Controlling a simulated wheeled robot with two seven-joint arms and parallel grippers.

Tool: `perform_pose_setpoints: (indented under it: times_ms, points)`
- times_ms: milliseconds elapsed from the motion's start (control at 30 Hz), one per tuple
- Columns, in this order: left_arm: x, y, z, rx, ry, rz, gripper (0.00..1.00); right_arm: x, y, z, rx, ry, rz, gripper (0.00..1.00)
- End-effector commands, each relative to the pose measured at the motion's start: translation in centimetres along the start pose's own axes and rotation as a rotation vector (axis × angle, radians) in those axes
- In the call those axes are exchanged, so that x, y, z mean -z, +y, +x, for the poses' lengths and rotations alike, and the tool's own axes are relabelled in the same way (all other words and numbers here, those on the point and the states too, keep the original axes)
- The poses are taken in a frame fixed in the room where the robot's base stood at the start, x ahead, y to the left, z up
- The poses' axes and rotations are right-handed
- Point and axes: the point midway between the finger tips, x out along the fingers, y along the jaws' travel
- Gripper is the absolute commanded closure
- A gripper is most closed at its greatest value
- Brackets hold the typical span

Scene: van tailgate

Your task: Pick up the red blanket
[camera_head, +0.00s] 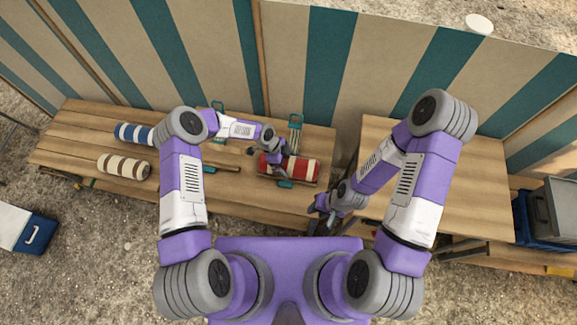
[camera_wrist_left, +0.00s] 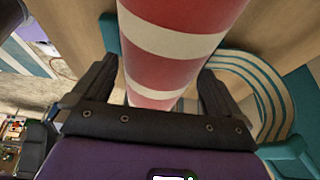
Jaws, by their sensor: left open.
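The red blanket (camera_head: 301,169) is a roll with cream bands. It lies on the wooden table in the head view. In the left wrist view the red blanket (camera_wrist_left: 170,50) runs away from the top edge to between my left fingers. My left gripper (camera_head: 284,158) is at the left part of the roll. In the wrist view its two dark fingers (camera_wrist_left: 150,85) stand apart, one on each side of the roll, and I cannot tell whether they touch it. My right gripper (camera_head: 322,208) is low, near the gap between the tables, and its fingers are too small to read.
A blue-and-white roll (camera_head: 136,133) and a brown-and-cream roll (camera_head: 124,166) lie at the left of the table (camera_head: 225,186). Teal-ended racks (camera_head: 296,130) sit beside the red roll. A second table (camera_head: 480,180) at right is bare. A striped cloth wall (camera_head: 330,60) stands behind.

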Motion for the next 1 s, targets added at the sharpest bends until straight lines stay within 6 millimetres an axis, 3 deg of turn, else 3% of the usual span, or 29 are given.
perform_pose_setpoints:
  times_ms: [100,367,700,1000]
  points:
    - [-0.01,-0.01,1.26,0.002,0.000,-0.002,0.00,0.02,0.09,0.23,0.000,0.000,0.000,0.66]
    - [0.00,-0.03,1.42,0.003,0.000,-0.003,0.00,0.01,0.07,0.20,0.000,0.000,0.000,0.66]
    - [0.00,-0.02,1.39,0.002,0.000,-0.004,0.52,0.01,0.07,0.20,0.000,0.000,0.000,0.66]
    - [0.26,-0.11,0.80,0.004,0.000,-0.002,0.53,0.00,0.03,0.07,0.000,0.000,0.000,0.66]
